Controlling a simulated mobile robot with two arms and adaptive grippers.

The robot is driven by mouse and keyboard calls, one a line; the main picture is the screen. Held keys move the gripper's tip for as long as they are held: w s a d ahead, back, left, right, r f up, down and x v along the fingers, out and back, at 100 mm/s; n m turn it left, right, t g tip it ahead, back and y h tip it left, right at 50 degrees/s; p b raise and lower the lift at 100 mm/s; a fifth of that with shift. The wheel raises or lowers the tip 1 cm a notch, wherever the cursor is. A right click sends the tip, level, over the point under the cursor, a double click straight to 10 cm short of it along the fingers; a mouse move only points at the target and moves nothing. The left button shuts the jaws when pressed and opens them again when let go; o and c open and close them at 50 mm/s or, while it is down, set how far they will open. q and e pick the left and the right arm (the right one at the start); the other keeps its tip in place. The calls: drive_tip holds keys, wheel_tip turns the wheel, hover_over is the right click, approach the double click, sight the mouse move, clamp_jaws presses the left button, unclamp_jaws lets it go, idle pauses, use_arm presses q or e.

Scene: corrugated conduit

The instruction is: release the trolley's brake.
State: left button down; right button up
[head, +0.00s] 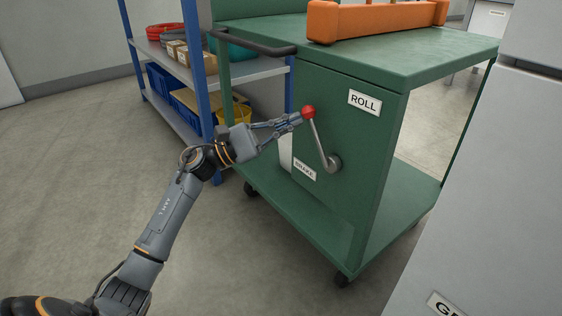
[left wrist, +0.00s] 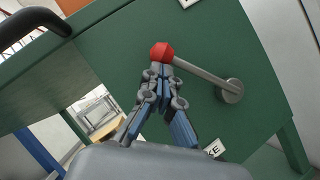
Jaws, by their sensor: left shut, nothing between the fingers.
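The green trolley (head: 340,200) carries a grey lever (head: 321,142) with a red knob (head: 308,112) on its side panel. The lever runs from a round pivot (head: 333,163) up and to the left. A ROLL label (head: 364,101) is right of the knob, and a BRAKE label (head: 304,169) is lower left of the pivot. My left gripper (head: 297,119) is shut and empty, its fingertips at the knob's left side. In the left wrist view the fingertips (left wrist: 161,68) meet just below the red knob (left wrist: 161,51); whether they touch it is unclear. My right gripper is out of view.
An orange piece (head: 375,18) lies on the trolley top, and a dark handle (head: 252,43) sticks out at its left. A blue-framed shelf (head: 178,110) with bins stands behind. A grey cabinet (head: 480,200) is at the right. The floor (head: 75,190) at left is clear.

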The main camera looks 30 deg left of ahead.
sight(308, 117)
use_arm(q)
drive_tip(key=d+r+m+g, duration=0.1)
drive_tip(key=s+d+r+m+g+b, duration=0.1)
drive_tip(key=m, duration=0.1)
drive_tip(key=shift+m, duration=0.3)
drive_tip(key=d+m, duration=0.1)
drive_tip(key=d+r+m+g+b, duration=0.1)
drive_tip(key=shift+s+d+r+m+g+y, duration=0.1)
drive_tip(key=shift+s+m+g+y, duration=0.2)
drive_tip(key=shift+s+y, duration=0.1)
drive_tip(key=shift+s+d+r+m, duration=0.15)
drive_tip(key=shift+d+r+m, duration=0.05)
drive_tip(key=shift+d+m, duration=0.3)
